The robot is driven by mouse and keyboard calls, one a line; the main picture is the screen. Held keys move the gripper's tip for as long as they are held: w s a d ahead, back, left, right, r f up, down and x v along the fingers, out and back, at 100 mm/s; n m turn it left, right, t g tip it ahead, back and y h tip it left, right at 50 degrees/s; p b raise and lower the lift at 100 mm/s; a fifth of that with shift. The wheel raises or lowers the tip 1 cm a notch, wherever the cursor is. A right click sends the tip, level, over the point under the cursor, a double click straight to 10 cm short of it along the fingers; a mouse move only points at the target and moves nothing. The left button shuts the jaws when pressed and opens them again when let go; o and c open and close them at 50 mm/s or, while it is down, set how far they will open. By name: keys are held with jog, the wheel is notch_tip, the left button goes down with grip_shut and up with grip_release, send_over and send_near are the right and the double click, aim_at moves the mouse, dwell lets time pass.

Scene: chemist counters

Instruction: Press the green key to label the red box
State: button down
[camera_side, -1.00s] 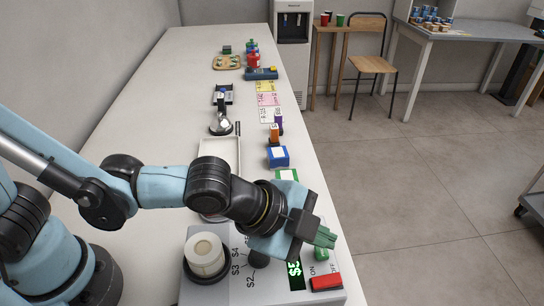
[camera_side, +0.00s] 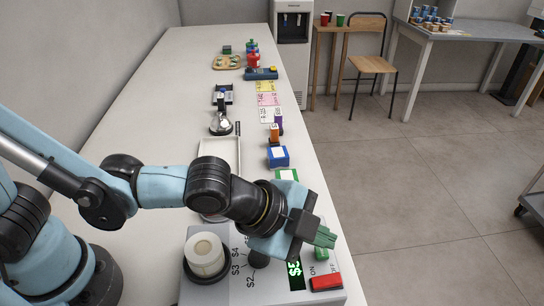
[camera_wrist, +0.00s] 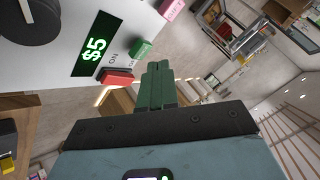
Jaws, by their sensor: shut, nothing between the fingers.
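I cannot make out a red box for certain.
A label roll (camera_side: 206,254) and a black dial (camera_side: 258,259) are on the machine. A blue box (camera_side: 277,156) and a green box (camera_side: 287,175) stand beyond it along the counter's right edge. A white tray (camera_side: 236,147) lies left of them. Open floor is to the right.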

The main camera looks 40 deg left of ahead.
jog(key=shift+f, duration=0.1)
dwell(0.5)
jog(key=shift+f, duration=0.3)
